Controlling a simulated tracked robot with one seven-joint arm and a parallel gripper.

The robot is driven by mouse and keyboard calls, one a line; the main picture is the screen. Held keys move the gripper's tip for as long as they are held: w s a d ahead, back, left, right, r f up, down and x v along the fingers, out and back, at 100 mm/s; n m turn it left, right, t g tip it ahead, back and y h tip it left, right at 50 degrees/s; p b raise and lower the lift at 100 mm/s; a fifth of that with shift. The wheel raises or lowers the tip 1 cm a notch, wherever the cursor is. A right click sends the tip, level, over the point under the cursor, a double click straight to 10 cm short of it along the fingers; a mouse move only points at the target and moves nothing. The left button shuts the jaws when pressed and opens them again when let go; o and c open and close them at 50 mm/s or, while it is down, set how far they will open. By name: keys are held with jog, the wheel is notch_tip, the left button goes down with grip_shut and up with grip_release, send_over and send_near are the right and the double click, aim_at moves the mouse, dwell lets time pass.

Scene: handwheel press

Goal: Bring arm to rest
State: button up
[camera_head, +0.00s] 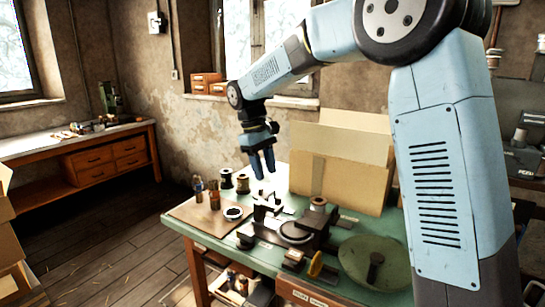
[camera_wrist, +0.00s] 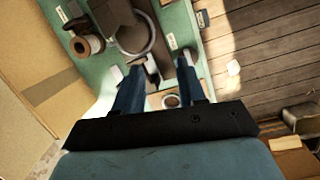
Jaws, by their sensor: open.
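My arm reaches in from the right in the head view, bent over the green table (camera_head: 215,239). My gripper (camera_head: 263,170) hangs from it, fingers pointing down, above the back part of the table. The fingers stand apart with nothing between them. In the wrist view my gripper (camera_wrist: 158,82) shows two blue fingers spread over the table (camera_wrist: 190,22). The handwheel press (camera_head: 290,228) stands on the table below and in front of the gripper. The press also shows in the wrist view (camera_wrist: 118,25), beyond the fingertips. The gripper touches nothing that I can see.
A large cardboard box (camera_head: 345,165) stands at the table's back, close to my arm. Spools (camera_head: 242,183), bottles (camera_head: 214,194) and a round green plate (camera_head: 375,263) share the table. A wooden workbench (camera_head: 85,150) stands at the left wall. Plank floor (camera_head: 110,245) lies open between.

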jog(key=s+d+r+m+t+y, duration=0.1)
jog(key=s+d+r, duration=0.2)
jog(key=d, duration=0.2)
jog(key=s+d+r+m+t, duration=0.1)
jog(key=s+d+r+m, duration=0.15)
jog(key=s+d, duration=0.2)
jog(key=s+d+f+m+t+y, duration=0.1)
jog(key=s+d+m+t, duration=0.3)
jog(key=s+d, duration=1.2)
jog(key=s+m, duration=0.2)
jog(key=s, duration=0.2)
jog(key=shift+s+d+f, duration=0.25)
jog(key=shift+d+f, duration=0.05)
jog(key=shift+d, duration=0.05)
jog(key=shift+c, duration=0.8)
